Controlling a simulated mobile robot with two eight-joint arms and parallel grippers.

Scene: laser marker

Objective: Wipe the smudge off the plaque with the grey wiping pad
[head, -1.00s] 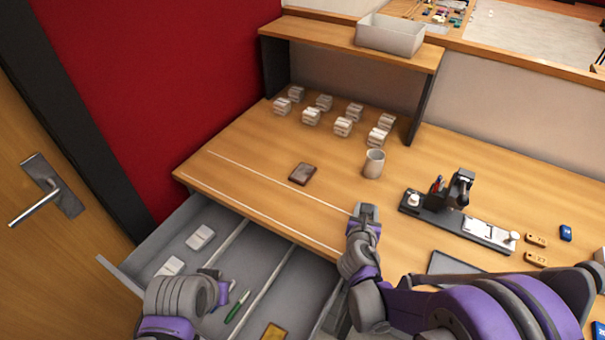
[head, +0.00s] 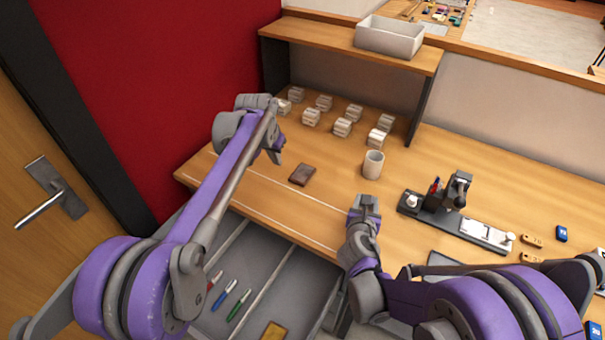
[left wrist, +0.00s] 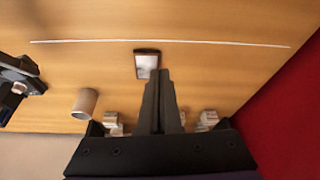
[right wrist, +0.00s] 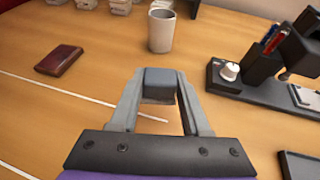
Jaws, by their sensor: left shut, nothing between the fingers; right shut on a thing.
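The plaque (head: 302,175) is a small dark brown block lying flat on the desk. It also shows in the right wrist view (right wrist: 59,60) and in the left wrist view (left wrist: 147,64), where its face looks pale and shiny. I cannot make out a smudge. My right gripper (head: 365,202) is shut on the grey wiping pad (right wrist: 160,84) and holds it to the right of the plaque, near the desk's front. My left gripper (head: 279,152) is shut and empty, above the desk just left of the plaque. Its fingertips show close to the plaque in the left wrist view.
A cup (head: 373,164) stands right of the plaque, with several pale stacked blocks (head: 342,127) behind. The laser marker (head: 455,215) stands on the right. An open drawer (head: 262,252) with pens is below the front edge. The desk around the plaque is clear.

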